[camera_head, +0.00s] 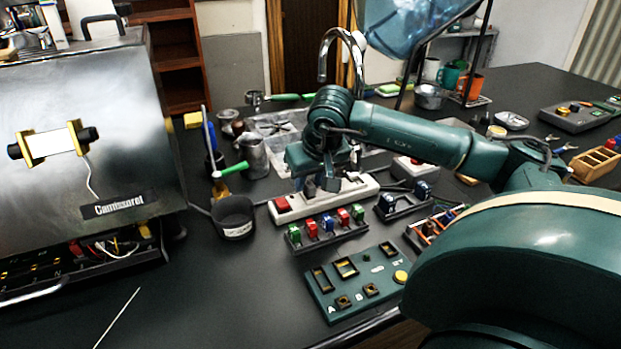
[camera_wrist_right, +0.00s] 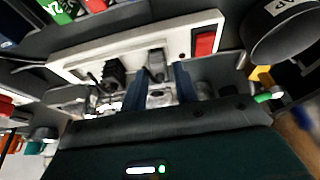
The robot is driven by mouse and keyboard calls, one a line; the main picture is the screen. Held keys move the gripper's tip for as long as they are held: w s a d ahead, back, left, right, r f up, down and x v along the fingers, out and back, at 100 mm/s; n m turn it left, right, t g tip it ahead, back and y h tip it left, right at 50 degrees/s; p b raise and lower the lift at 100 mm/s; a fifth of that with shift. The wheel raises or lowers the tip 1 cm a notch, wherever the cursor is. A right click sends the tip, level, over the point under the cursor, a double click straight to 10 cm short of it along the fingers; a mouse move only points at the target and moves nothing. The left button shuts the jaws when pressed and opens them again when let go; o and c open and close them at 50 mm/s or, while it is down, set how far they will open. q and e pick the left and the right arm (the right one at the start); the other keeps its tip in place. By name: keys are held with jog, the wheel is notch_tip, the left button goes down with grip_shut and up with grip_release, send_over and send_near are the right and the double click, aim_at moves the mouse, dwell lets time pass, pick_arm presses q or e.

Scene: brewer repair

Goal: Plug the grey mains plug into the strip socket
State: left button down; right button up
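The white power strip (camera_head: 366,189) lies on the dark bench under my right gripper, and it also crosses the wrist view (camera_wrist_right: 88,61). The grey mains plug (camera_wrist_right: 157,66) is at the strip, between the fingertips of my right gripper (camera_wrist_right: 160,76). The fingers stand apart, with a gap visible on at least one side of the plug. Whether its pins are fully seated is hidden. In the head view the right gripper (camera_head: 320,184) is over the strip, pointing down. My left gripper is not in view.
A black plug (camera_wrist_right: 115,75) sits beside the grey one. The strip's red switch (camera_head: 283,204) is at its left end. Coloured switches (camera_head: 328,226) and a green panel (camera_head: 350,288) stand in front. A black cup (camera_head: 233,216) is to the left.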

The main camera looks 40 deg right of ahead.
jog(key=shift+o, duration=1.2)
jog(key=shift+v, duration=0.85)
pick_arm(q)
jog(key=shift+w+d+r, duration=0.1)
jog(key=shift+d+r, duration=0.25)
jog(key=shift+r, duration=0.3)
pick_arm(e)
jog(key=v, duration=1.1)
jog(key=shift+r, duration=0.25)
jog(key=shift+s, duration=0.1)
